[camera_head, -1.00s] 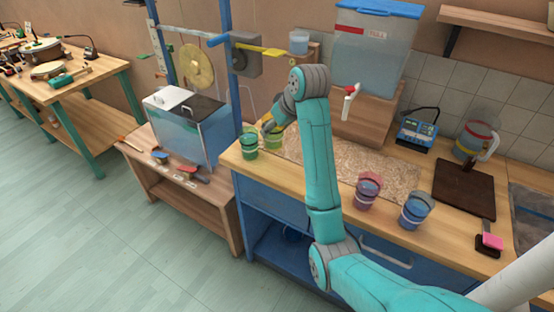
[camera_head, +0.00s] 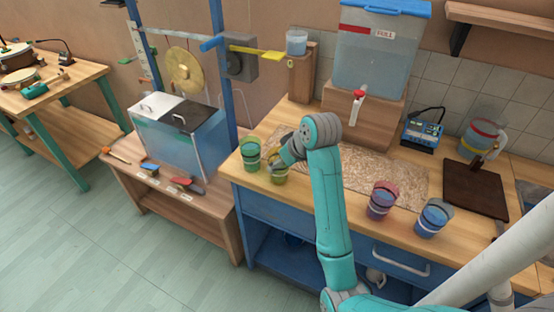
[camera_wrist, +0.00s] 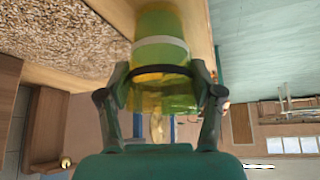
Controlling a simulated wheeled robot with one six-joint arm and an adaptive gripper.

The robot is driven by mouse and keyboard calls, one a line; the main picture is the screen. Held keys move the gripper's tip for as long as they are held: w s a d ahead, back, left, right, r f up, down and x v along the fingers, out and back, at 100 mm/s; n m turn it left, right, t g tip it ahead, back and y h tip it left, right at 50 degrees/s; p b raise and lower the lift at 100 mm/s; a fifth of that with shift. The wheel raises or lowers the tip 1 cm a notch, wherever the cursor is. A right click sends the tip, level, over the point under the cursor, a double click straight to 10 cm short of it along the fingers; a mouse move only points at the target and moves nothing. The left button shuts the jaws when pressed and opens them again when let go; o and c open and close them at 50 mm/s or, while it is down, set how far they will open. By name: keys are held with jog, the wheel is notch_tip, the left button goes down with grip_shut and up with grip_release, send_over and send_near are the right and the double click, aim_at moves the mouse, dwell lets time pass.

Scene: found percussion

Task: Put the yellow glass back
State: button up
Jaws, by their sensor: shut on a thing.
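The yellow glass (camera_head: 279,176) stands at the front left of the workbench, partly hidden by my gripper. In the wrist view the yellow glass (camera_wrist: 160,75) lies between both fingers, with a white band and a dark band around it. My gripper (camera_head: 277,164) is shut on it; the fingers also show in the wrist view (camera_wrist: 160,92). The glass looks to be at or just above the bench top; I cannot tell if it touches. A green glass (camera_head: 250,155) stands just left of it, and shows behind it in the wrist view.
A red glass (camera_head: 382,200) and a blue glass (camera_head: 432,217) stand along the front edge to the right. A speckled mat (camera_head: 365,170) covers the bench middle. A water tank (camera_head: 378,50) with a tap stands behind it. A glass tank (camera_head: 180,135) is on the lower table at left.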

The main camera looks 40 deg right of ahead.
jog(key=shift+f, duration=0.2)
jog(key=o, duration=1.5)
jog(key=shift+o, duration=0.2)
jog(key=shift+r, duration=0.15)
